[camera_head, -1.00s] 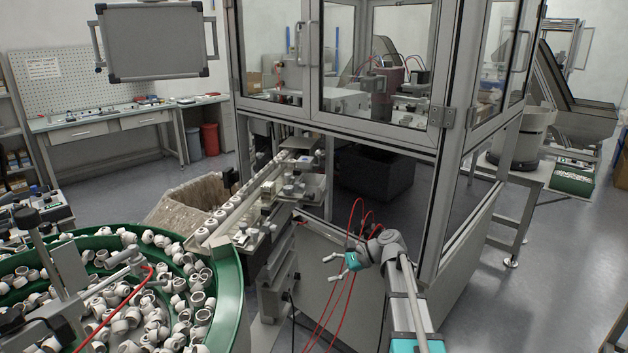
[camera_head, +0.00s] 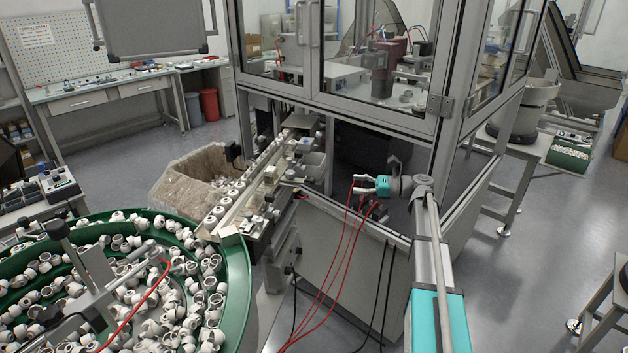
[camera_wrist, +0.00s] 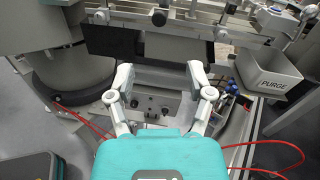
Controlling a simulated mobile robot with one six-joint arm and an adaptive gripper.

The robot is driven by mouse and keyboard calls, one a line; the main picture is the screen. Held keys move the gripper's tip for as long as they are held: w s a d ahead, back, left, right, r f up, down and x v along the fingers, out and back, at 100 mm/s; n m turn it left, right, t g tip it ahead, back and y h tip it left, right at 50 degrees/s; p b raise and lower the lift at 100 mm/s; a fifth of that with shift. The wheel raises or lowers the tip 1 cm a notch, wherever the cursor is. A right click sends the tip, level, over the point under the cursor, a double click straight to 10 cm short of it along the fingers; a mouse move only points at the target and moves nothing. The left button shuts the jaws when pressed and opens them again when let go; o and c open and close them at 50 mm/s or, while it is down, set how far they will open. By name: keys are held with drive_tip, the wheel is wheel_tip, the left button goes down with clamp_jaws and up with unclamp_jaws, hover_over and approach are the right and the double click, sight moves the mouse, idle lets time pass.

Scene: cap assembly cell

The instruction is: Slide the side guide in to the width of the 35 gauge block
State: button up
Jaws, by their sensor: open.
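My gripper (camera_head: 357,185) is open and empty, in front of the enclosure and to the right of the cap track (camera_head: 232,205). In the wrist view my gripper (camera_wrist: 160,74) has its two fingers spread apart, pointing towards the track. There a long metal guide rail (camera_wrist: 185,22) runs across the top, with a black knob (camera_wrist: 158,18) on it. It looks like the side guide, but I cannot be sure. The fingers appear short of the rail, touching nothing. I cannot make out the 35 gauge block in either view.
A grey bin marked PURGE (camera_wrist: 272,70) stands at the right in the wrist view. The green bowl feeder (camera_head: 238,275) full of white caps is at lower left. Red hoses (camera_head: 325,280) hang beside my gripper. The enclosure (camera_head: 375,122) stands behind it.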

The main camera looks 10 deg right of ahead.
sight(313, 181)
drive_tip(key=x, duration=1.4)
idle(0.4)
drive_tip(key=shift+d, duration=0.1)
clamp_jaws()
